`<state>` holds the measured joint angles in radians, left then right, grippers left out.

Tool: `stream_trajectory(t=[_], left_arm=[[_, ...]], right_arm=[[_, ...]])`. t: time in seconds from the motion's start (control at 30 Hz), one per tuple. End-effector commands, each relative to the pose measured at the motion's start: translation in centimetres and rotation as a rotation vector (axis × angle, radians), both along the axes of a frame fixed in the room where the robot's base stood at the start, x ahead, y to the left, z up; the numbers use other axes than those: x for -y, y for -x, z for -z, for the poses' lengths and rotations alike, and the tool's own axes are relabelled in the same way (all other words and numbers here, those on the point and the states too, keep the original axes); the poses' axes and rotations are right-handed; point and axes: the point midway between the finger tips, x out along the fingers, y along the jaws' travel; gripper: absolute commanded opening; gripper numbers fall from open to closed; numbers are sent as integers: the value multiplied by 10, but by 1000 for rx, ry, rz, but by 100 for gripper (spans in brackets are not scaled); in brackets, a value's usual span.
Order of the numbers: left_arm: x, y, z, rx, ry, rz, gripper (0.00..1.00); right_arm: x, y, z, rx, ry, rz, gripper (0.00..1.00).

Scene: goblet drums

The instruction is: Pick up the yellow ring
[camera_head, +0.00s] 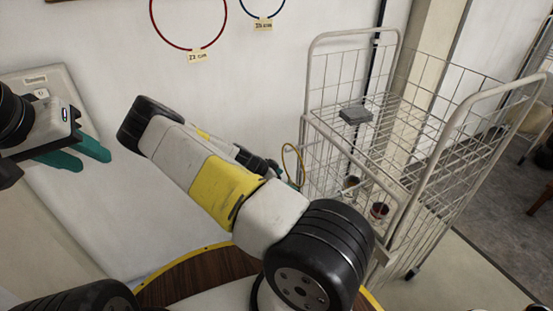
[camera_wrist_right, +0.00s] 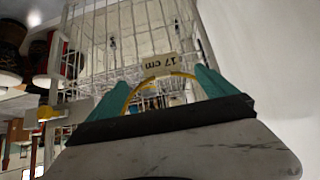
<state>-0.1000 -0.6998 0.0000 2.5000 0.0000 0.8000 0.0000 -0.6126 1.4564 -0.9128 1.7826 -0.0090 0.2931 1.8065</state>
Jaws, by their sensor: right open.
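The yellow ring (camera_head: 292,165) is a thin hoop, upright beside the wire trolley, just past the end of my right arm. In the right wrist view the yellow ring (camera_wrist_right: 168,74) arcs between the teal fingertips and carries a "17 cm" tag. My right gripper (camera_wrist_right: 158,92) is open, with a finger on each side of the ring's arc; I cannot tell whether either touches it. In the head view the right arm hides most of that gripper. My left gripper (camera_head: 92,158) is at the far left, away from the ring, its two teal fingers side by side with nothing seen in them.
A white wire trolley (camera_head: 320,150) stands right of the ring, holding a grey box (camera_head: 355,114) and small cups. A red ring (camera_head: 152,22) and a blue ring (camera_head: 262,16) hang on the wall above. A round wooden top with yellow rim (camera_head: 205,262) lies below.

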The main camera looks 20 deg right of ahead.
Motion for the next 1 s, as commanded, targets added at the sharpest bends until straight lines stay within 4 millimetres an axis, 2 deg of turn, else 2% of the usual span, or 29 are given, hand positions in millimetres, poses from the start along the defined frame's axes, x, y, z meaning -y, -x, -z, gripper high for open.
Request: stream_trajectory(t=[0.1,0.27,0.57,0.9,1.0], left_arm=[[0,0,0,0,0,0,36],[0,0,0,0,0,0,36],[0,0,0,0,0,0,36],[0,0,0,0,0,0,36],[0,0,0,0,0,0,36]], right_arm=[[13,-3,15,-1,0,1,96],[27,-5,29,-2,0,1,96],[29,-6,32,0,-1,0,96],[29,-6,32,-1,-1,-1,29],[29,-6,31,0,-1,0,12]])
